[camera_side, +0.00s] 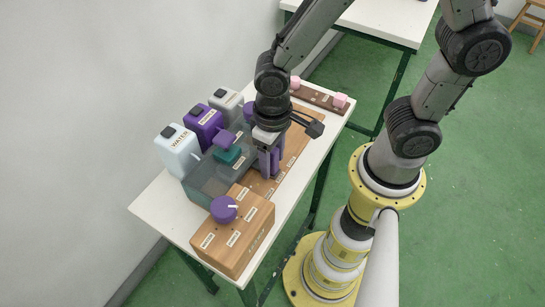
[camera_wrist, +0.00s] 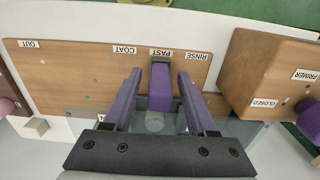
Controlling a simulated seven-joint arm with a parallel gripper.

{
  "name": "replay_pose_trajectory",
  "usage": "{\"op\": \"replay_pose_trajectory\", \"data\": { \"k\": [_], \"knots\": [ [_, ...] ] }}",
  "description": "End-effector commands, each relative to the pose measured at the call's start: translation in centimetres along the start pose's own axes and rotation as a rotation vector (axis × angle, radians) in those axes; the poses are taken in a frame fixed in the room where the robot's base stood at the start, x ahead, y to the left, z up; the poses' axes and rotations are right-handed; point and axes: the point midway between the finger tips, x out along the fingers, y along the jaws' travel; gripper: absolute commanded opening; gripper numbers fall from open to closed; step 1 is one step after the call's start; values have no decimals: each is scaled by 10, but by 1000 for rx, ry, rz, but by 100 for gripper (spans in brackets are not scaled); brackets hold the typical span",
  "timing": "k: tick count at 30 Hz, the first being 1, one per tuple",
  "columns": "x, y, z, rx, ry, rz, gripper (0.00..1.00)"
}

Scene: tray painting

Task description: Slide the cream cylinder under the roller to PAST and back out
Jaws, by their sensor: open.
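My gripper (camera_wrist: 159,74) is open, pointing down over the wooden board. Its two purple fingers stand on either side of a purple upright piece (camera_wrist: 161,88) at the PAST label (camera_wrist: 161,53), with gaps visible on both sides. In the side view my gripper (camera_side: 269,163) is over the wooden board (camera_side: 300,137), beside the clear tray (camera_side: 203,184). I cannot make out a cream cylinder for certain; a pale round shape (camera_wrist: 155,121) shows faintly behind the fingers. I cannot identify the roller; a teal block (camera_side: 228,155) sits over the tray.
A wooden box (camera_side: 232,241) with a purple knob (camera_side: 224,208) stands at the near end. A pale WATER container (camera_side: 178,150), a purple container (camera_side: 204,125) and a whitish one (camera_side: 226,103) line the wall side.

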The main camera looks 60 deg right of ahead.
Motion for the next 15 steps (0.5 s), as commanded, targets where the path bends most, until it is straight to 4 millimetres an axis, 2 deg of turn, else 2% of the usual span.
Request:
{"op": "replay_pose_trajectory", "data": {
  "k": [4,8,15],
  "knots": [
    [-3,0,0,0,0,0,57],
    [-16,0,-1,0,4,-2,57],
    [-67,-1,-1,0,7,-4,57]
  ]
}}
